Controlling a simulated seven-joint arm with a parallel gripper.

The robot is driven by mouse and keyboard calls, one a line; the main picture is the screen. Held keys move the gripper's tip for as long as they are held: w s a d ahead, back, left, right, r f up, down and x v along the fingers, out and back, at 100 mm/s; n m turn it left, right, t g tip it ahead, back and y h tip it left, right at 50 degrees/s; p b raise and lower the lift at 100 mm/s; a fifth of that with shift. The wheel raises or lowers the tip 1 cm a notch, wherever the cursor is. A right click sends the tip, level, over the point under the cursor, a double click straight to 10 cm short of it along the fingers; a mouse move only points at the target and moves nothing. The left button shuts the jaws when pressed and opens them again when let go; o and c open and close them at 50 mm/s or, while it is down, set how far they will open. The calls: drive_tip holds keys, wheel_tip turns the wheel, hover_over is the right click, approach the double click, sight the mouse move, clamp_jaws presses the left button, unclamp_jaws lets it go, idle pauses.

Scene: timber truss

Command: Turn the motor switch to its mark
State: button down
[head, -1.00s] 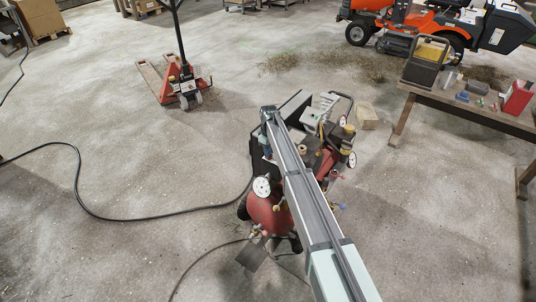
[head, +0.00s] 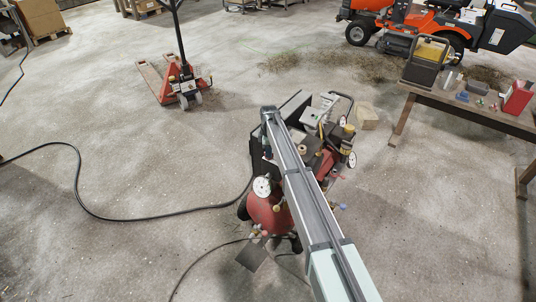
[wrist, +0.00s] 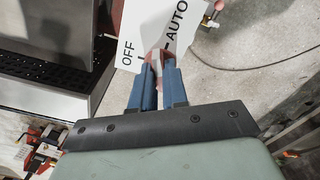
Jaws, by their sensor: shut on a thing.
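The white switch panel (wrist: 150,22) shows in the wrist view with the words OFF and AUTO and short black mark lines. My gripper (wrist: 159,66) has its two blue fingers at the panel, between the two words. It is shut on the motor switch (wrist: 157,60), of which only a small reddish part shows between the fingertips. The fingers hide most of the switch, so its exact angle cannot be told. In the head view, the red compressor (head: 268,212) with white dial gauges stands under my arm, which hides part of it.
A black hose (head: 78,190) runs over the concrete floor at the left. A red pallet jack (head: 185,85) stands behind. A bench (head: 470,110) with tools is at the right. In the wrist view, a dark ribbed metal part (wrist: 50,85) lies close to the left of my gripper.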

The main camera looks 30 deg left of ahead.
idle(0.3)
drive_tip(key=n, duration=0.5)
drive_tip(key=shift+n, duration=0.4)
drive_tip(key=n, duration=0.5)
drive_tip(key=c, duration=0.8)
unclamp_jaws()
drive_tip(key=shift+n, duration=0.3)
drive_tip(key=shift+r, duration=0.15)
drive_tip(key=shift+r, duration=2.9)
